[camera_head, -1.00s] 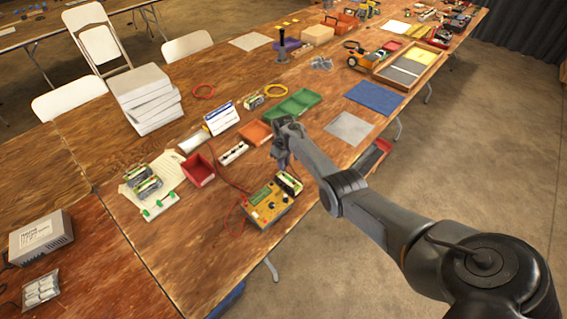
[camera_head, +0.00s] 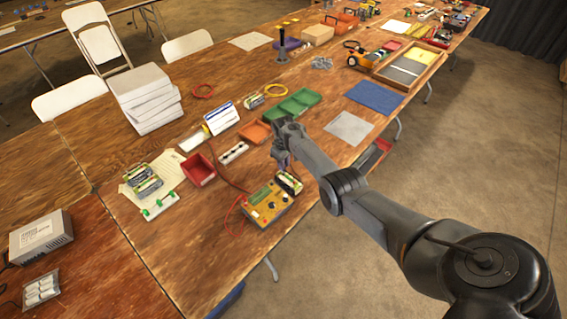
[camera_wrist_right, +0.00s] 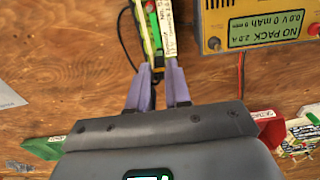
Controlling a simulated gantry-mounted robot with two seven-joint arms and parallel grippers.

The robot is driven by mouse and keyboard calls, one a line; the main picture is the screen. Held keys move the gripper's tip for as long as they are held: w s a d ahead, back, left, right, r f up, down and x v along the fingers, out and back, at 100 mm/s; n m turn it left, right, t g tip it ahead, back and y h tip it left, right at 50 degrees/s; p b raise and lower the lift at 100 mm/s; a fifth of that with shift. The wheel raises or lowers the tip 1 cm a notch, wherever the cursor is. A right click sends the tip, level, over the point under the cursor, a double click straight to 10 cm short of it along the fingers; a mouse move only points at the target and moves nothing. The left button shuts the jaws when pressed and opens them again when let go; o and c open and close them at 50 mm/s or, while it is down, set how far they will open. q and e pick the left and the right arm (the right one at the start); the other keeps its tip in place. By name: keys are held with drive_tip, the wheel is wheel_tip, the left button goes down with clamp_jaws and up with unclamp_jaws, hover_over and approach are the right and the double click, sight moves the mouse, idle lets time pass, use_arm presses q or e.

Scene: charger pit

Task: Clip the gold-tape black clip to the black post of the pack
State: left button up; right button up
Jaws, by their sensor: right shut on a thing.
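My right gripper (camera_head: 283,163) points down beside the battery pack (camera_head: 289,183) and charger. In the right wrist view its two purple fingers (camera_wrist_right: 158,88) are shut on a small dark thing, apparently the black clip (camera_wrist_right: 158,76). The clip is mostly hidden between the fingers, and I cannot make out its gold tape. The pack (camera_wrist_right: 151,28), green and yellow, lies just ahead of the fingertips. Its black post cannot be told apart, nor whether the clip touches it. The yellow charger (camera_head: 268,206) shows "NO PACK" on its display (camera_wrist_right: 270,28). My left gripper is not in view.
A black lead (camera_wrist_right: 122,35) curves left of the pack. A red lead (camera_head: 237,186) runs to the charger. A red bin (camera_head: 199,170), white strip (camera_head: 233,152) and orange tray (camera_head: 255,132) stand nearby. Wood is bare in front of the charger.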

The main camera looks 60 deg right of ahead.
drive_tip(key=o, duration=0.9)
drive_tip(key=shift+o, duration=0.9)
drive_tip(key=shift+r, duration=0.15)
wheel_tip(320, 180, up, 4)
drive_tip(key=p, duration=0.4)
drive_tip(key=shift+f, duration=0.2)
drive_tip(key=shift+r+p, duration=1.85)
